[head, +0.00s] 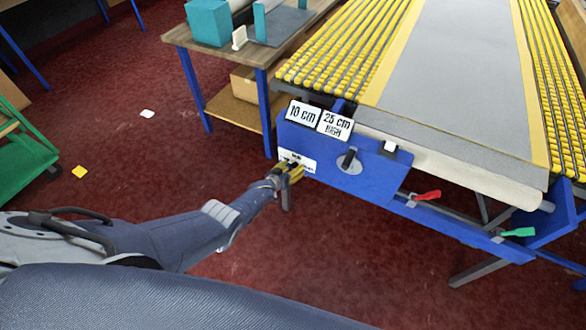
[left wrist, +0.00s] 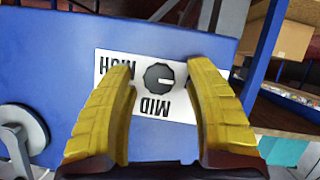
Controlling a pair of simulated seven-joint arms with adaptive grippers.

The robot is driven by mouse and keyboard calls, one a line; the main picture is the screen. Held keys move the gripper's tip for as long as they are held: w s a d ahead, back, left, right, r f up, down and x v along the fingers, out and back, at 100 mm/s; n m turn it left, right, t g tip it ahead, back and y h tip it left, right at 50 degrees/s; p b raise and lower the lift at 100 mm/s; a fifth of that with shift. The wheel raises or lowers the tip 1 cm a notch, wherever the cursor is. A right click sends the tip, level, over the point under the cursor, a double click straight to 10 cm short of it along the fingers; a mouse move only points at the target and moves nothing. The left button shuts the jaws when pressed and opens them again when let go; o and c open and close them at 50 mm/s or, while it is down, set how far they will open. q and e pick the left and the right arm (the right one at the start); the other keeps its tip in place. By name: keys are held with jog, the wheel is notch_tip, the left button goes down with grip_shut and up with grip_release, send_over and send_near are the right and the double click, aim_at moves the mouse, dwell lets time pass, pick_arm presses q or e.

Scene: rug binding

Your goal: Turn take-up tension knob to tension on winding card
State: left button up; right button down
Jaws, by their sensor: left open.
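The tension knob (left wrist: 157,77) is a small dark faceted dial on a white label plate (left wrist: 103,66), which reads upside down in the left wrist view. "MID" shows below the knob and "HIGH" to its left; the right end of the plate is partly behind a finger. A light mark shows on the knob's lower right. My left gripper (left wrist: 160,72) is open, its yellow fingers on either side of the knob; contact cannot be told. In the head view the left gripper (head: 291,171) is at the plate. The winding cards (head: 303,115) (head: 336,124) read "10 cm" and "25 cm" with small text, probably "HIGH".
The blue panel (head: 360,183) carries a grey round handle (head: 349,160). A red lever (head: 427,196) and green lever (head: 518,232) sit along the lower rail. A grey rug (head: 450,60) lies on yellow rollers. A wooden table (head: 185,35) stands behind.

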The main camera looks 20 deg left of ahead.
pick_arm(q)
jog(key=shift+c, duration=0.5)
jog(key=shift+w, duration=0.1)
grip_shut()
